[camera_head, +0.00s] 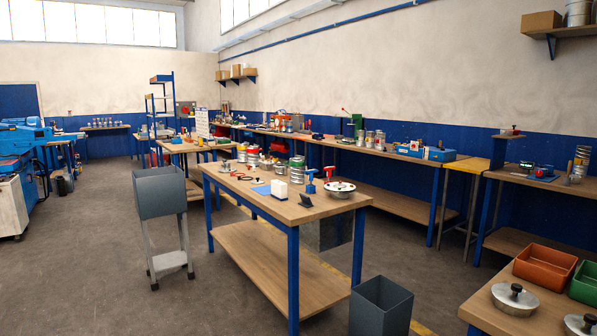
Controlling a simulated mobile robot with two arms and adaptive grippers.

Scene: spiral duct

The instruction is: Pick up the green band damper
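Several small metal cylinders with coloured bands stand on the wooden workbench (235,185) in the middle of the view. One silvery cylinder with green on it (297,171) stands near the bench's back edge; it may be the green band damper, but it is too small to be sure. A cylinder with red on it (253,156) stands to its left. Neither of my grippers is in view.
A grey bin on a stand (160,193) is left of the bench, and another grey bin (381,307) stands at its front right. A table at lower right holds a red tray (545,267) and round metal lids (514,299). Open floor lies at front left.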

